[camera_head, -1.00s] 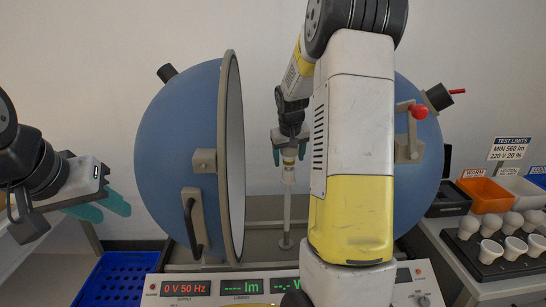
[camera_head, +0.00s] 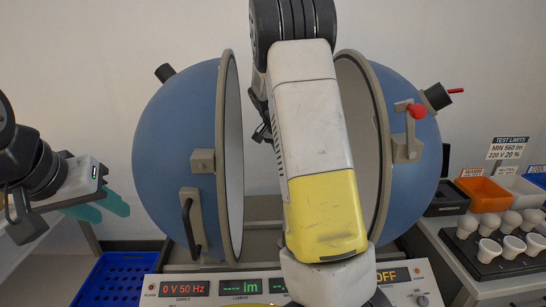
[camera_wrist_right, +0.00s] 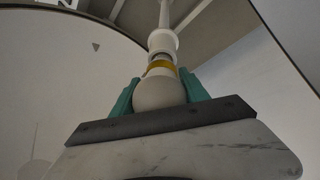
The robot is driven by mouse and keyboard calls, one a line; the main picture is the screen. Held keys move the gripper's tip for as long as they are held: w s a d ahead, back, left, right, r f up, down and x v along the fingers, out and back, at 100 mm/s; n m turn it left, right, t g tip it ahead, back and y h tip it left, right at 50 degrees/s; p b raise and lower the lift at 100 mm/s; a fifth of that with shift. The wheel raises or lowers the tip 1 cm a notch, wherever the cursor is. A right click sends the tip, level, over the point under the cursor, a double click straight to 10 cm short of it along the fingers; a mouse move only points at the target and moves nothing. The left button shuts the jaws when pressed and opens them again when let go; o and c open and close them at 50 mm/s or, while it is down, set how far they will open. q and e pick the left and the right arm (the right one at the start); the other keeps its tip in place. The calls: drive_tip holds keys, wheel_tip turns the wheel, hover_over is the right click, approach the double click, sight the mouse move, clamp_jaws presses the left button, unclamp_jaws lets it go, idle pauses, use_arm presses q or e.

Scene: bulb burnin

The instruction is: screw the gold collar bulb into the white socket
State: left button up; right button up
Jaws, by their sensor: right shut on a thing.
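In the right wrist view my right gripper (camera_wrist_right: 160,93) has its teal fingers shut on the white globe of the gold collar bulb (camera_wrist_right: 157,94). The bulb's gold collar (camera_wrist_right: 161,67) faces the white socket (camera_wrist_right: 163,42), which sits on a thin post. The bulb lines up with the socket and meets its mouth; how deep it sits I cannot tell. In the head view my right arm hides this gripper, the bulb and the socket. My left gripper (camera_head: 101,206) is open and empty at the left, away from the sphere.
The open blue sphere has a left half (camera_head: 178,150) and a right half (camera_head: 412,160) around the socket. A control panel (camera_head: 215,288) lies in front. A blue crate (camera_head: 108,280) is at lower left. A bulb tray (camera_head: 498,268), an orange bin (camera_head: 484,195) and a sign stand at right.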

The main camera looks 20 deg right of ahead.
drive_tip(key=m+g, duration=0.1)
drive_tip(key=m, duration=0.1)
drive_tip(key=m+g, duration=0.1)
drive_tip(key=m, duration=0.3)
drive_tip(key=shift+s+a+f+m+g, duration=0.2)
drive_tip(key=shift+s+m+g, duration=0.1)
drive_tip(key=shift+m+g, duration=0.1)
drive_tip(key=m, duration=0.1)
drive_tip(key=m+g, duration=0.1)
drive_tip(key=m, duration=0.2)
drive_tip(key=shift+s+d+g+y, duration=0.1)
drive_tip(key=shift+s+g+y, duration=0.15)
drive_tip(key=shift+g+y, duration=0.05)
drive_tip(key=m, duration=0.2)
drive_tip(key=shift+s+m+g+y, duration=0.2)
drive_tip(key=shift+m+g+y, duration=0.1)
drive_tip(key=o, duration=1.3)
drive_tip(key=shift+c, duration=0.2)
drive_tip(key=shift+r, duration=0.1)
